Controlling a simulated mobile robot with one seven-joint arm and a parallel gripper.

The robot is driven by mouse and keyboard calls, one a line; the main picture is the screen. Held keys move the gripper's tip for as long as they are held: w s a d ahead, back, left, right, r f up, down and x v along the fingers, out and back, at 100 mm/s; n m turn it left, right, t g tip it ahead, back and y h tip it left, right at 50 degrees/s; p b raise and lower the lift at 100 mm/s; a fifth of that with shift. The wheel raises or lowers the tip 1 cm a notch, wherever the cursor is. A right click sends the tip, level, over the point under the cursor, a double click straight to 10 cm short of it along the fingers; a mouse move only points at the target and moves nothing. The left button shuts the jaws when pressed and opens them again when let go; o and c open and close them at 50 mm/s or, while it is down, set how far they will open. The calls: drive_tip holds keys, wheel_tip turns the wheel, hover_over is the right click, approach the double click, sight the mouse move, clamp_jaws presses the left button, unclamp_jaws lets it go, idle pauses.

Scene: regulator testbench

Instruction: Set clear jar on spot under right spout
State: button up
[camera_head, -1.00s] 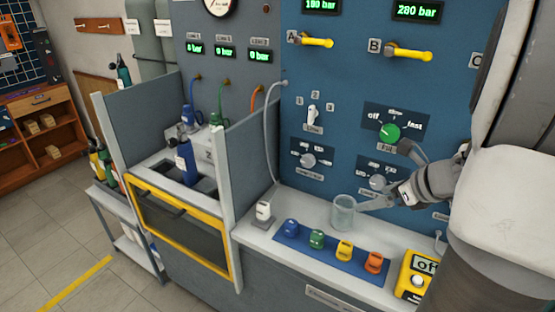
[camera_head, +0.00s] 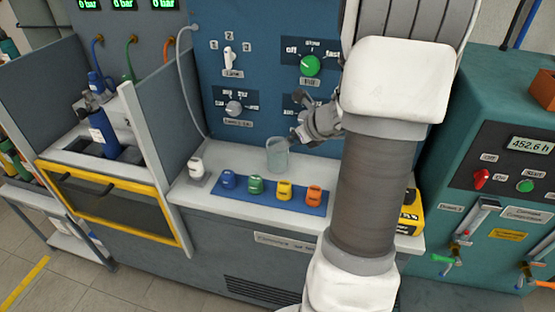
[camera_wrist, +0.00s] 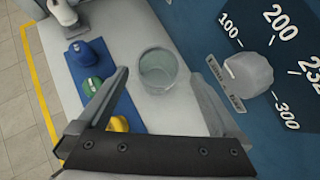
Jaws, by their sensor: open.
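The clear jar (camera_head: 277,155) stands upright on the light grey bench ledge, close to the blue panel. My gripper (camera_head: 295,138) is just right of the jar and close to it. In the wrist view the jar (camera_wrist: 158,70) shows between the two open fingers of my gripper (camera_wrist: 162,78), near their tips. It does not look clamped. On the teal machine at right are two tap-like fittings with coloured handles, a left one (camera_head: 463,240) and a right one (camera_head: 530,268). I cannot tell whether these are the spouts, and no marked spot is clear.
A blue mat (camera_head: 236,196) with blue, green, yellow and orange items lies in front of the jar. A white item (camera_head: 197,167) stands left. A yellow device (camera_head: 411,215) is partly hidden behind my arm. Knobs (camera_head: 234,108) stick out from the panel behind.

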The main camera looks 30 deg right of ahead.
sight(278, 156)
drive_tip(key=b+x, duration=0.1)
drive_tip(key=x, duration=0.3)
drive_tip(key=shift+w+a+f+b, duration=0.15)
drive_tip(key=shift+f+b, duration=0.2)
drive_tip(key=shift+w, duration=0.15)
